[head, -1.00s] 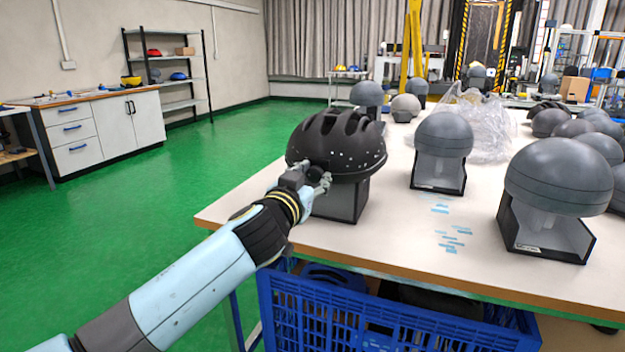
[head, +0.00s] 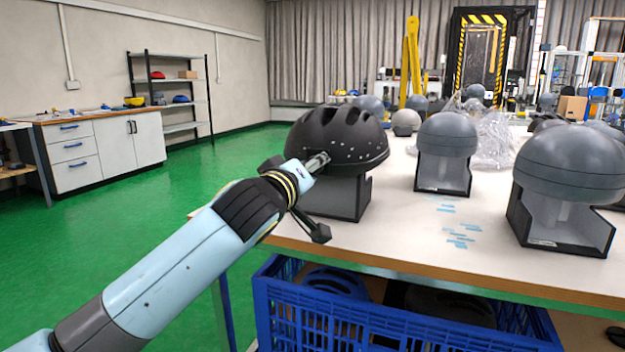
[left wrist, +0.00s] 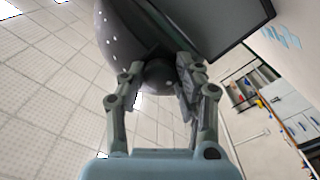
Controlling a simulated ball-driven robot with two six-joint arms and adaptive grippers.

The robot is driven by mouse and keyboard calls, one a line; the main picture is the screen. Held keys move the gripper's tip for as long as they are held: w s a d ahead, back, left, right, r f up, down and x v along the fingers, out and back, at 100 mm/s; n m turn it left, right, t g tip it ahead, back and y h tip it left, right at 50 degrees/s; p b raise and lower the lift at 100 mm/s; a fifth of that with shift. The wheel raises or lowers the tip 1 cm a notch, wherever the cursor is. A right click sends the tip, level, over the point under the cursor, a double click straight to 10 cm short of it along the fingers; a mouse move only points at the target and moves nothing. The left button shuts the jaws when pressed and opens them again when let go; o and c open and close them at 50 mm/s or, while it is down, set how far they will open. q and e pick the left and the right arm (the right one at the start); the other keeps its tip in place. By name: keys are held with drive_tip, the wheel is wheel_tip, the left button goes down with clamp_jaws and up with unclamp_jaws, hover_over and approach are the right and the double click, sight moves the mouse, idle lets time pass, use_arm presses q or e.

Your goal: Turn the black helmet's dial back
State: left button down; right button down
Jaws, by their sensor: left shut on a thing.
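The black helmet (head: 338,140) with white dots sits on a dark open-sided stand (head: 345,196) near the table's left front corner. My left gripper (head: 318,160) is at the helmet's lower left rim. In the left wrist view the helmet (left wrist: 135,40) fills the top, and my left gripper (left wrist: 157,85) is shut around a small dark round dial (left wrist: 158,73) at its edge. That view appears rolled over. The dial is hidden behind the gripper in the head view. My right gripper is not in view.
Grey headforms on stands (head: 447,140) (head: 570,165) stand to the right on the white table (head: 400,235). Clear plastic wrap (head: 492,145) lies behind them. A blue crate (head: 400,325) is below the table's front edge. Open green floor lies to the left.

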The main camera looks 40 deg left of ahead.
use_arm(q)
drive_tip(key=shift+n+b, duration=1.8)
drive_tip(key=shift+n, duration=3.6)
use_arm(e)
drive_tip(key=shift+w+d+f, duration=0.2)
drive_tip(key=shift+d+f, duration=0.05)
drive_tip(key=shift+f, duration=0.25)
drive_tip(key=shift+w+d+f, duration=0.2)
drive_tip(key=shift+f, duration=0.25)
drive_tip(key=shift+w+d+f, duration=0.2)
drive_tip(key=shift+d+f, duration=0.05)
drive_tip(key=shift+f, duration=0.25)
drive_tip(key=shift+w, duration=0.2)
